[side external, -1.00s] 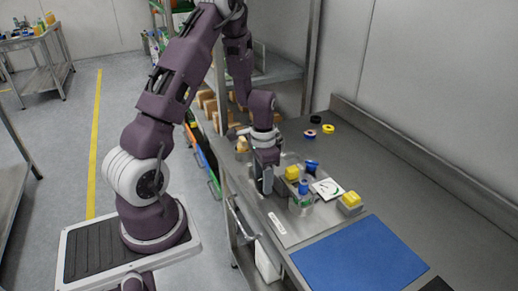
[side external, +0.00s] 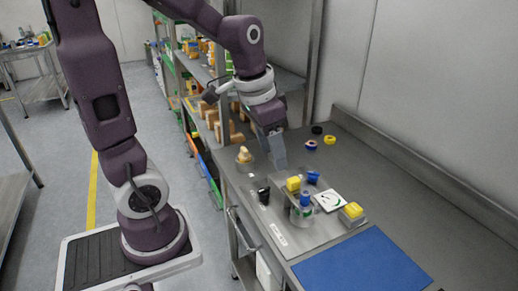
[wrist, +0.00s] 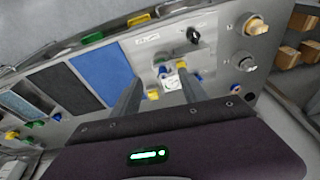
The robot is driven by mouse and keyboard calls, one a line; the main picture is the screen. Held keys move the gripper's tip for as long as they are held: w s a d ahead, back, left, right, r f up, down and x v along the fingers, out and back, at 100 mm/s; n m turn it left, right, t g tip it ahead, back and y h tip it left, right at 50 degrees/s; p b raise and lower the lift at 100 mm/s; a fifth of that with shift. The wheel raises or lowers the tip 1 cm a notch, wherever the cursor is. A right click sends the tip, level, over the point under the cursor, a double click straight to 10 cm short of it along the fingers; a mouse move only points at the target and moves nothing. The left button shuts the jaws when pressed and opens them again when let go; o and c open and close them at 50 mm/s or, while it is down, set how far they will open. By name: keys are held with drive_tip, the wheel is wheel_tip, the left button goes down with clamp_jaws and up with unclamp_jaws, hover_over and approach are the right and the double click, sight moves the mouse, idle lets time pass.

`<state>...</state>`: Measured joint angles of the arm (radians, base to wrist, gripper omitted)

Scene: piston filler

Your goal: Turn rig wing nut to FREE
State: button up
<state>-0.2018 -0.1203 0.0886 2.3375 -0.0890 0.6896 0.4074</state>
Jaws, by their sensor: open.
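The rig is a grey metal plate (side external: 285,236) on the bench with small fittings. On it are a yellow knob-like piece (side external: 293,184), a blue piece (side external: 313,177), a blue-topped cylinder with a green band (side external: 304,203), and a white card with a curved mark (side external: 329,201). A black knob (side external: 263,195) stands at its left; it also shows in the wrist view (wrist: 194,35). I cannot tell which fitting is the wing nut or read any FREE mark. My gripper (side external: 279,164) is open and empty, raised above and behind the plate, touching nothing.
A yellow-topped grey block (side external: 351,212) sits at the plate's right. A blue mat (side external: 362,262) lies in front. A beige knob (side external: 244,154) stands on the bench's left side, near shelving with brown boxes. Small rings (side external: 311,144) lie at the back. The right bench is clear.

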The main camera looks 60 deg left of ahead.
drive_tip(key=s+d+r+t, duration=0.1)
drive_tip(key=s+d+r, duration=0.2)
drive_tip(key=s+d, duration=0.1)
drive_tip(key=shift+s+r, duration=0.35)
drive_tip(key=shift+s, duration=0.1)
drive_tip(key=g, duration=0.4)
hover_over(264, 191)
drive_tip(key=shift+m, duration=0.4)
wheel_tip(264, 191, down, 18)
drive_tip(key=shift+s+f, duration=0.1)
wheel_tip(264, 191, down, 7)
drive_tip(key=shift+r, duration=0.15)
clamp_jaws()
